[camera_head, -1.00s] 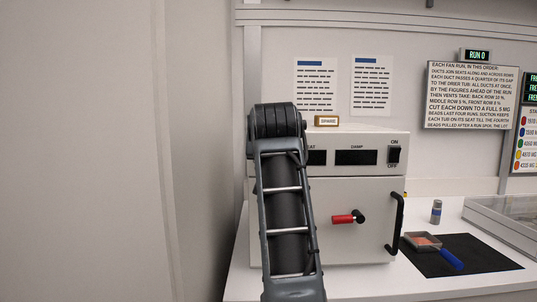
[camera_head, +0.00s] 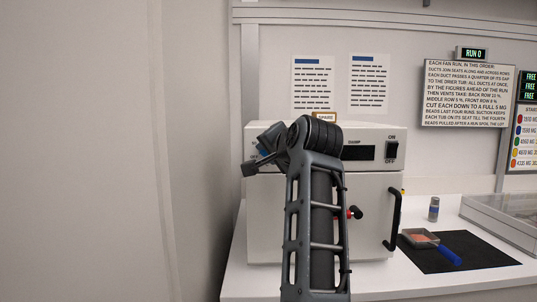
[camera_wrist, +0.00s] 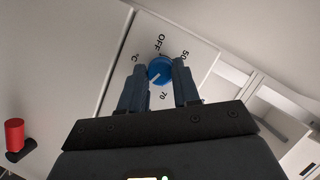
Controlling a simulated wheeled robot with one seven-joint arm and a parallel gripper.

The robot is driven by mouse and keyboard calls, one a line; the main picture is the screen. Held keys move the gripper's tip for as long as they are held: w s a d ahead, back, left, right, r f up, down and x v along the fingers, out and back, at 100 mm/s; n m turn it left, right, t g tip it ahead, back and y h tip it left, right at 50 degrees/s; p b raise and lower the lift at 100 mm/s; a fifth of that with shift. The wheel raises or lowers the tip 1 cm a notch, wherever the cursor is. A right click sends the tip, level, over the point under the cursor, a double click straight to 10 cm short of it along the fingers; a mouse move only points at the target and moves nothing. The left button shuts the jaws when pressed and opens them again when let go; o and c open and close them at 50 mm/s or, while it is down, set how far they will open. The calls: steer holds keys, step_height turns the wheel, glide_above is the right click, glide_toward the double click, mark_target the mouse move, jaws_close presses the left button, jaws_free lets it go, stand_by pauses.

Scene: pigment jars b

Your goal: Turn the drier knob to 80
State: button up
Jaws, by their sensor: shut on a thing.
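The white drier box (camera_head: 370,225) stands on the bench in the head view, with a dark DAMP display and an ON/OFF switch on its upper panel. In the wrist view the blue knob (camera_wrist: 160,69) sits on the panel between my fingers. A short white mark on it points to the lower left. The labels OFF, 50, 70 and °C are readable around it; no 80 label is visible, and the left finger covers part of the dial. My gripper (camera_wrist: 159,76) is shut on the knob. In the head view my gripper (camera_head: 258,158) is at the panel's left end.
A red lever (camera_wrist: 14,132) sticks out from the drier door; my arm mostly covers it in the head view. A dark door handle (camera_head: 395,220) is to its right. A dark mat (camera_head: 480,255) holds a blue-handled tool (camera_head: 447,255). A small jar (camera_head: 434,209) stands behind it.

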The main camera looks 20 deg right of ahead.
steer(key=shift+f+m+t, duration=0.2)
steer(key=shift+m+t, duration=0.1)
steer(key=shift+m, duration=0.3)
steer(key=shift+y, duration=0.3)
steer(key=o, duration=1.1)
steer(key=shift+c, duration=0.2)
steer(key=shift+r, duration=0.1)
steer(key=s+r+b, duration=0.1)
steer(key=s, duration=0.6)
steer(key=shift+s+d, duration=0.2)
steer(key=shift+s, duration=0.15)
steer(key=shift+r, duration=0.1)
